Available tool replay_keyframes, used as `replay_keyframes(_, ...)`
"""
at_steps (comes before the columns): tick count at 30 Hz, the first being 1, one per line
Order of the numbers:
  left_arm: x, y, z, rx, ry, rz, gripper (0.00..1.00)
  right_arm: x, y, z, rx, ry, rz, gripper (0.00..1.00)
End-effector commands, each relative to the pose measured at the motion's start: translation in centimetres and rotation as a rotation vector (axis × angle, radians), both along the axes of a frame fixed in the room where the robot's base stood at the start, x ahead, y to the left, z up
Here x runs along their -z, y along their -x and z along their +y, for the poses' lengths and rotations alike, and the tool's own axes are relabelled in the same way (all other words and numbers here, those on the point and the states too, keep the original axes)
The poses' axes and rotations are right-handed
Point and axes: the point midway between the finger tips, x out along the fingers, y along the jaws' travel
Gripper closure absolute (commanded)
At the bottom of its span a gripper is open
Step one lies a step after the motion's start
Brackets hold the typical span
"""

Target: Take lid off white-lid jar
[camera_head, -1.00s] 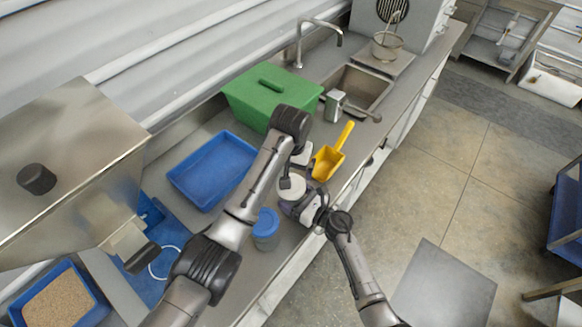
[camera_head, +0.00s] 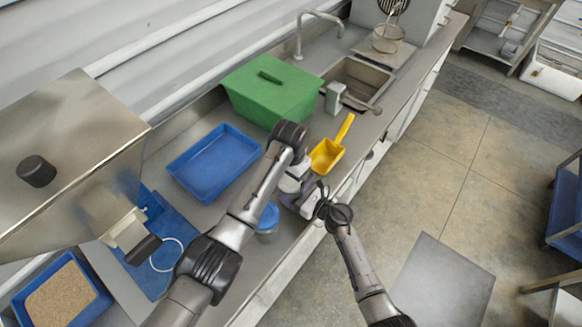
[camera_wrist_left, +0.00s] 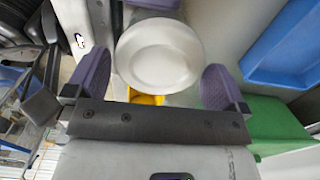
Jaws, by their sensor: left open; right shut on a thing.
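The white-lid jar's round lid (camera_wrist_left: 158,52) is in the left wrist view, between the two purple fingers of my left gripper (camera_wrist_left: 156,78). These fingers stand apart, with a gap to the lid on each side. In the head view my left gripper (camera_head: 289,184) is over the jar's spot at the counter's front edge, and my arm hides most of the jar. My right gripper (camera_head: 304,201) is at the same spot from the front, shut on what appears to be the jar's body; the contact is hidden.
A blue-lidded jar (camera_head: 269,216) stands close to my left arm. A yellow scoop (camera_head: 328,152) lies just behind the grippers. A blue tray (camera_head: 213,160), a green bin (camera_head: 273,91) and a steel hopper (camera_head: 75,160) take up the counter further left and back.

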Motion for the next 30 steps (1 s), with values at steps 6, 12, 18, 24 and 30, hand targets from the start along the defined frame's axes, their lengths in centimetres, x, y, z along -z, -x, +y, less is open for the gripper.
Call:
replay_keyframes(6,1.18,0.05,-0.03,0.000,0.000,0.000,0.00,0.05,0.02,-0.01,0.000,0.001,0.001,0.85)
replay_keyframes(12,1.32,0.03,-0.04,0.000,0.001,-0.001,0.00,0.05,0.02,-0.01,0.000,0.001,0.001,0.85)
replay_keyframes(18,1.30,0.03,-0.04,0.000,0.001,-0.001,0.09,0.05,0.02,-0.01,0.000,0.001,0.001,0.85)
replay_keyframes(24,1.28,0.03,-0.04,0.000,0.001,-0.001,0.28,0.05,0.02,-0.01,0.000,0.001,0.001,0.85)
replay_keyframes(30,1.27,0.03,-0.05,-0.012,0.001,-0.001,0.39,0.05,0.02,-0.01,0.000,0.001,0.001,0.85)
